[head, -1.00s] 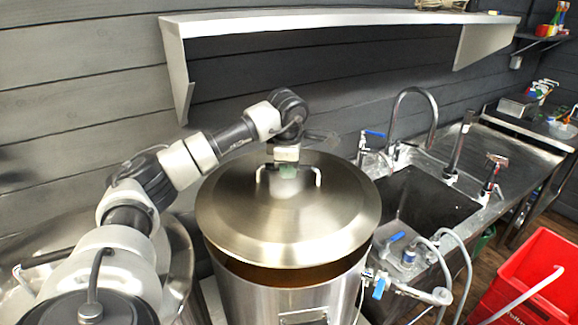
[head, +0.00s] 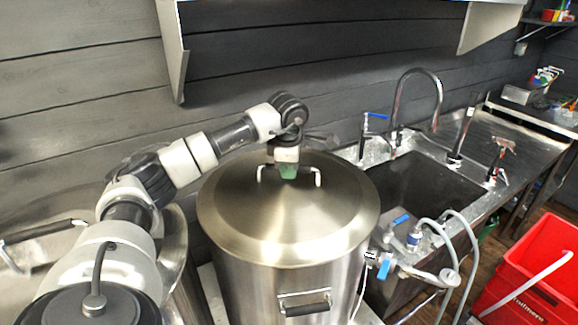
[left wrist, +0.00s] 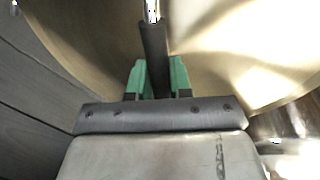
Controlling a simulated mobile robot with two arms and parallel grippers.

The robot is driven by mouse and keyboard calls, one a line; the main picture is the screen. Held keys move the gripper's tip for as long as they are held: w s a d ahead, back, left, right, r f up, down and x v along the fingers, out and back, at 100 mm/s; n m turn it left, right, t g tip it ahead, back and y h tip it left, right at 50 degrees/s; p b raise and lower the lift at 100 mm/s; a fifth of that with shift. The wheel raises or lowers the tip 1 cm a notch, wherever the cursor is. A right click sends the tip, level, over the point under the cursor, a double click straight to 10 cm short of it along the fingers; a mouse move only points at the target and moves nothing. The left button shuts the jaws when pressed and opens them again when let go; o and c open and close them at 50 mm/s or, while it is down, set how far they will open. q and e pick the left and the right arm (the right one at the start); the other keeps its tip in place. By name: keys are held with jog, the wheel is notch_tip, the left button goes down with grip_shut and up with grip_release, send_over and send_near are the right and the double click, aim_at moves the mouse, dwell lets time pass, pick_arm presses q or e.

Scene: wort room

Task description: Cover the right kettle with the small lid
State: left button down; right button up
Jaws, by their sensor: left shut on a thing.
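The small lid (head: 290,222) is a round brushed-metal disc with a bar handle (head: 317,178) on top. In the head view it sits over the mouth of the right kettle (head: 255,284), a steel pot with a black-gripped side handle. No gap shows between lid and kettle along the front. My left gripper (head: 288,173) reaches in from the left and is shut on the lid's handle. In the left wrist view its green fingertips (left wrist: 157,78) close on the dark grip of the handle, with the lid (left wrist: 225,60) behind. My right gripper is not in view.
Another steel vessel (head: 178,240) stands at the left, partly behind my left arm. A sink (head: 425,185) with a tall faucet (head: 437,95) is right of the kettle. Hoses and blue-handled valves (head: 388,268) are close to the kettle's right side. A red crate (head: 540,265) stands at far right.

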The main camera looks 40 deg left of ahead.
pick_arm(q)
jog(key=shift+r, duration=0.15)
jog(key=c, duration=1)
grip_release()
jog(key=shift+o, duration=0.3)
jog(key=shift+f, duration=0.2)
notch_tip(320, 180, up, 11)
jog(key=s+d+b, duration=0.1)
jog(key=b, duration=0.1)
jog(key=shift+s+d, duration=0.15)
jog(key=shift+s, duration=0.25)
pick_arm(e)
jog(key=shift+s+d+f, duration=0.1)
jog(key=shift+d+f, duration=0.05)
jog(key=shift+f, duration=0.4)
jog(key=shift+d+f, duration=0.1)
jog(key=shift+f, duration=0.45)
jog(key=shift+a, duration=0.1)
pick_arm(q)
jog(key=shift+f, duration=0.1)
